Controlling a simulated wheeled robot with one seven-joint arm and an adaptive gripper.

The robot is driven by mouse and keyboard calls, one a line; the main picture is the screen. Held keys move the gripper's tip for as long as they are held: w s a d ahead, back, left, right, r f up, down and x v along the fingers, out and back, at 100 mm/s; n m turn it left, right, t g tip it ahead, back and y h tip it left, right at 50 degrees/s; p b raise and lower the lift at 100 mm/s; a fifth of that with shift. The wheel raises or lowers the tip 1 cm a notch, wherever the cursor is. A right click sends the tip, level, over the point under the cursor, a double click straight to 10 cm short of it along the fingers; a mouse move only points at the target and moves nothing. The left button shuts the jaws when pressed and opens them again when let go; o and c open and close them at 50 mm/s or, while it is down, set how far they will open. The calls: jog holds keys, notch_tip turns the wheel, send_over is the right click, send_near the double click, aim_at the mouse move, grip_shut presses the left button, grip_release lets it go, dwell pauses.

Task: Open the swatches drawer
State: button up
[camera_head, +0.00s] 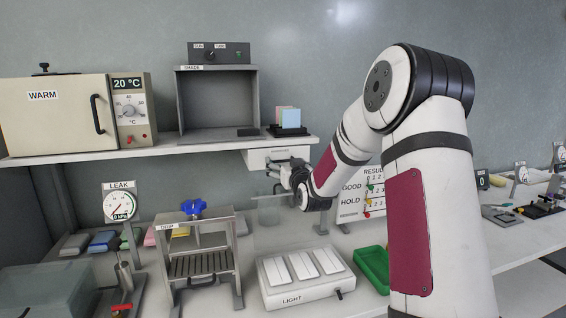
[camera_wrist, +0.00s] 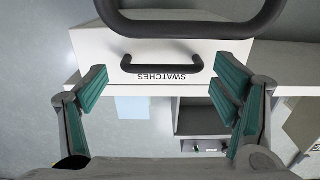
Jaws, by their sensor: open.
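The swatches drawer (camera_head: 262,158) is a white box under the shelf in the head view, partly hidden by my arm. In the wrist view its white front (camera_wrist: 95,50) shows upside down with the label SWATCHES and a black bar handle (camera_wrist: 162,68). The drawer looks shut. My gripper (camera_head: 276,175) is in front of the drawer.
The shelf (camera_head: 190,145) above carries the WARM oven (camera_head: 55,115), the SHADE box (camera_head: 217,100) and a holder of coloured swatches (camera_head: 288,117). A dark curved bar (camera_wrist: 190,28) crosses the wrist view's top.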

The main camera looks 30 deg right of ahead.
jog(key=shift+x, duration=1.5)
jog(key=c, duration=1.4)
jog(key=p+v, duration=0.3)
jog(key=v, duration=1)
jog(key=shift+s+a+p, duration=0.1)
jog(key=shift+s+p, duration=0.2)
jog(key=shift+s, duration=0.05)
jog(key=shift+c, duration=0.2)
jog(key=o, duration=1.4)
jog(key=shift+o, duration=0.2)
